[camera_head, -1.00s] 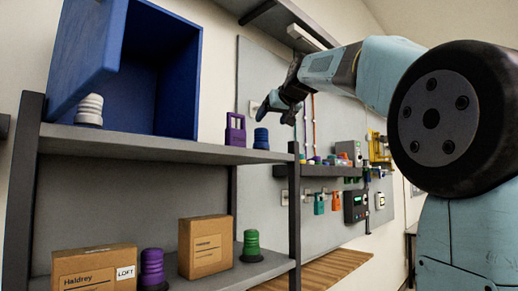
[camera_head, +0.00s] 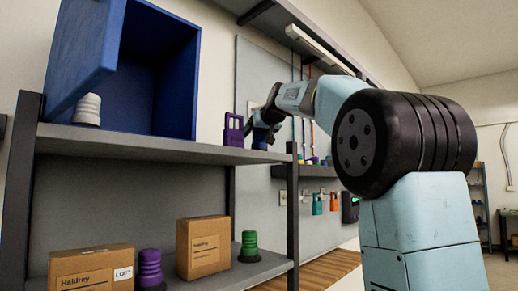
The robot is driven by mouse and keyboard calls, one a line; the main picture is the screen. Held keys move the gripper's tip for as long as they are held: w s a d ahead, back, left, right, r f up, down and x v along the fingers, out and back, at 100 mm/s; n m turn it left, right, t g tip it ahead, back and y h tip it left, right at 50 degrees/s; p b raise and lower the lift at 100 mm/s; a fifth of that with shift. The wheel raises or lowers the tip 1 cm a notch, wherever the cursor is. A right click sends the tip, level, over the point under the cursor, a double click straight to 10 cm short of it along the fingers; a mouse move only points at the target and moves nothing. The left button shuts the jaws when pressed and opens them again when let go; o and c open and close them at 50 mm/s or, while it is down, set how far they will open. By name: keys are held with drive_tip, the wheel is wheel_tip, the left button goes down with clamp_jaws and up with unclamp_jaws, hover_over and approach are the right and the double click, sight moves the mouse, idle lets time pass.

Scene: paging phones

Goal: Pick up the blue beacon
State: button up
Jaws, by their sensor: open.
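A blue open cabinet (camera_head: 160,80) and a white ribbed beacon (camera_head: 88,110) share the upper shelf (camera_head: 150,145). The lower shelf holds two boxes (camera_head: 204,248), a purple beacon (camera_head: 150,268) and a green beacon (camera_head: 249,246).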

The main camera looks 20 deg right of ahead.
drive_tip(key=shift+c, duration=0.4)
clamp_jaws()
idle(0.4)
